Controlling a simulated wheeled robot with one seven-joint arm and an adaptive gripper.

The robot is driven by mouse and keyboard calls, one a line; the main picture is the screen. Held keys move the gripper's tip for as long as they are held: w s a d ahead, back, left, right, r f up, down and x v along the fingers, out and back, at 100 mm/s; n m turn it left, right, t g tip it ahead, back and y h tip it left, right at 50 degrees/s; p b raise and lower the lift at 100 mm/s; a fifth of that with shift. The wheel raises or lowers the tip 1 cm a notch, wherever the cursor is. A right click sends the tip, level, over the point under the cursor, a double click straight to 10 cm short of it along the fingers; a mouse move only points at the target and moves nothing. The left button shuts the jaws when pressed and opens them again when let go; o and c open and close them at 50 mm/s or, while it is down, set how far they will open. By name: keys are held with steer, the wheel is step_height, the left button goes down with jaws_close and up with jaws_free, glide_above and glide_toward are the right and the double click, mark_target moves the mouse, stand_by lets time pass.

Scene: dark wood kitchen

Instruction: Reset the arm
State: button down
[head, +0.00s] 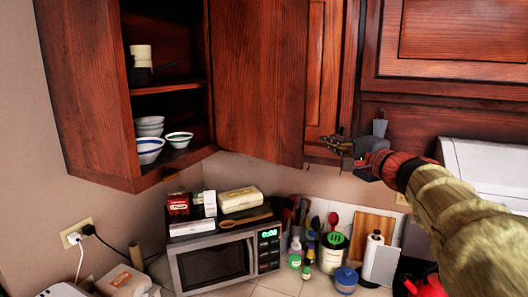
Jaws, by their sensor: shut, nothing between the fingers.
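My gripper (334,144) is in the head view, right of the middle, at the end of my arm, which comes in from the right edge. It is shut and empty. It is close to the lower edge of the wooden cabinets, just right of the lower corner of an open cabinet door (262,80). I cannot tell whether it touches the wood. The fingertips are small and dark in this view.
The open cabinet (92,95) at left holds bowls (150,145) and a cup. Below are a microwave (212,262) with boxes on top, utensils, a cutting board (372,228), a paper roll and a red kettle (428,287). A white range hood (482,165) is at right.

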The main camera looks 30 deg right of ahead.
steer(key=shift+w, duration=0.15)
steer(key=s+a+f+n+g+y, duration=0.1)
steer(key=s+a+f+n+g, duration=0.2)
steer(key=f, duration=0.7)
steer(key=s+a+f+n+g+y, duration=0.1)
steer(key=s+a+f+g, duration=0.15)
steer(key=a+f, duration=0.45)
steer(key=s+a+f+n+g+b, duration=0.2)
steer(key=s+a+f+n, duration=0.3)
steer(key=f, duration=0.4)
steer(key=s+a+f+n+g+b, duration=0.2)
steer(key=s+a+f+n+b, duration=0.2)
steer(key=s+a+f, duration=0.3)
steer(key=s+a+f+n+g+h+b, duration=0.1)
steer(key=s+a+f+n+g+b, duration=0.2)
steer(key=s+a+f, duration=0.4)
step_height(320, 180, down, 4)
steer(key=s+n+b, duration=0.1)
steer(key=n, duration=0.1)
steer(key=shift+s+n, duration=0.15)
steer(key=shift+n, duration=0.15)
